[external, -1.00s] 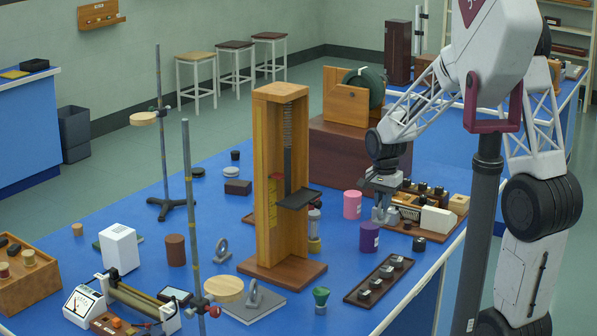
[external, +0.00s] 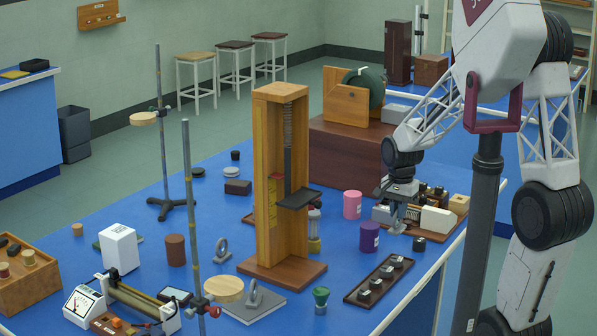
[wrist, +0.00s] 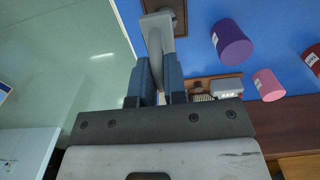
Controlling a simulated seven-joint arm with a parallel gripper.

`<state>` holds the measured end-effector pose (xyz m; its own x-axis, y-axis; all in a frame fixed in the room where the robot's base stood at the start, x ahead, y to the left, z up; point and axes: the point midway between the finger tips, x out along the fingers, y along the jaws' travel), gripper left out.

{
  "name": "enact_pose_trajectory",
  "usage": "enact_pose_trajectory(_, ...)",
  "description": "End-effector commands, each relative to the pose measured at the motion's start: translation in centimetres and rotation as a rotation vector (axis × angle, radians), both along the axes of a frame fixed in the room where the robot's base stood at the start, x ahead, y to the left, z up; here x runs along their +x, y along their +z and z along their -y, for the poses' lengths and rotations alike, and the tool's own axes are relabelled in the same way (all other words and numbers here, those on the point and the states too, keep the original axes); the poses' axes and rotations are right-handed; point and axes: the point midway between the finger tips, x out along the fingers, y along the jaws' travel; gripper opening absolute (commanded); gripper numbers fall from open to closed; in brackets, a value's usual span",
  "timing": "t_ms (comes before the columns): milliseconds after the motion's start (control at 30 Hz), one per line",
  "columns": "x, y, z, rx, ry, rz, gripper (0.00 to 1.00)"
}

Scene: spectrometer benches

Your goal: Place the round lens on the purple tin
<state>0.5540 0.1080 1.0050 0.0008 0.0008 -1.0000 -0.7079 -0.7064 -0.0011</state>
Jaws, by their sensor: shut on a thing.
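The purple tin (external: 369,237) stands upright on the blue bench, just left of my gripper (external: 399,214). It also shows at the upper right of the wrist view (wrist: 230,43). In the wrist view my gripper (wrist: 157,88) is shut on a grey ring-shaped piece with a foot, seen edge-on, which looks like the round lens (wrist: 156,42). In the external view the held lens is small and hard to make out. The tin's top is empty. A pink tin (external: 352,204) stands behind the purple one.
A slide-wire box with a white block (external: 437,221) is right beside my gripper. A dark tray of weights (external: 379,281) lies in front of the purple tin. A tall wooden stand (external: 266,180) is to the left. Other ring mounts (external: 221,250) stand farther left.

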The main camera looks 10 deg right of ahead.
Motion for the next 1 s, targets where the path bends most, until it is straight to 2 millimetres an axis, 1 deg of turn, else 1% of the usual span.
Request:
enact_pose_trajectory(167,0.9,-0.1,-0.2,0.000,0.000,0.000,0.00)
enact_pose_trajectory(267,1.9,-0.2,-0.4,0.000,0.000,-0.001,0.00)
enact_pose_trajectory(1000,11.6,-1.1,-2.2,0.000,0.000,0.000,0.00)
